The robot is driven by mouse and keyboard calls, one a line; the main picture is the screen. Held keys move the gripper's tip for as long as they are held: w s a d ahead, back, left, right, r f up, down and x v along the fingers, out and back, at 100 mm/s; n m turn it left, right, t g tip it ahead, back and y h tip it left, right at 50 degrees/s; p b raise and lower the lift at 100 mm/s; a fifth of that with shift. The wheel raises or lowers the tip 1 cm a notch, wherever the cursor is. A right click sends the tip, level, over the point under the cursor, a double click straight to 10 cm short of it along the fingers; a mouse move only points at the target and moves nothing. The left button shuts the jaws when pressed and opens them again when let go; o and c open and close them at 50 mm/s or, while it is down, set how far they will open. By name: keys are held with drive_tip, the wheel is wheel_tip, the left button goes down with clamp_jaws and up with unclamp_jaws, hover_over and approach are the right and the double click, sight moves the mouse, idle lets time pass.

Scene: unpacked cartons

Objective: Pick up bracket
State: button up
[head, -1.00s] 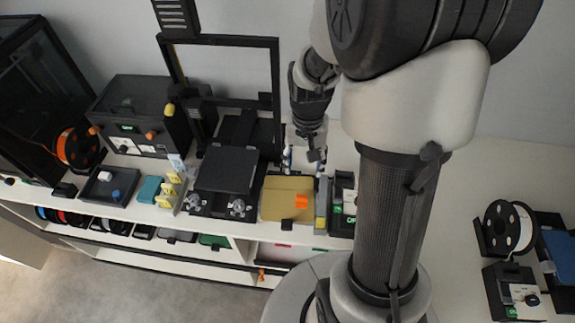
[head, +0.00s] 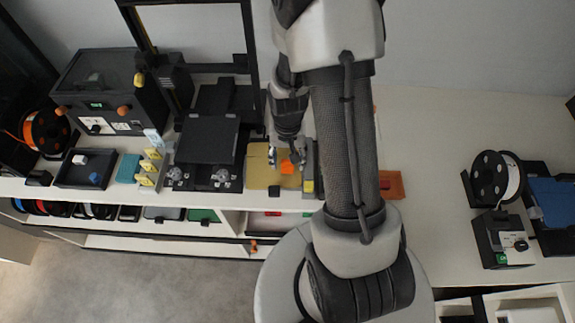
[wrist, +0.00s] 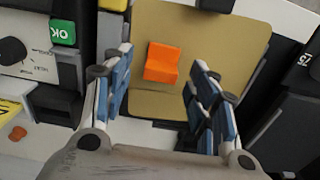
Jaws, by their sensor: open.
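The bracket (head: 287,167) is a small orange L-shaped piece on a flat gold plate (head: 257,178). In the wrist view the bracket (wrist: 162,62) shows in front of and between the open fingers, with the gold plate (wrist: 220,35) around it. My gripper (head: 288,156) is open and empty over the plate at the bracket. Its blue-padded fingers also show in the wrist view (wrist: 163,74), one on each side of the bracket with gaps between. I cannot tell the exact height above the plate. My arm hides part of the bench behind.
A black printer with a dark bed (head: 207,140) stands left of the plate. A grey and yellow item (head: 308,172) stands close on its right. A black device with a green OK label (wrist: 62,32) shows at the wrist view's upper left. A red-brown tray (head: 392,185) lies further right.

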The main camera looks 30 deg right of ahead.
drive_tip(key=shift+f, duration=0.5)
drive_tip(key=shift+c, duration=0.5)
drive_tip(key=c, duration=0.7)
drive_tip(key=shift+r, duration=0.15)
drive_tip(key=shift+c, duration=0.2)
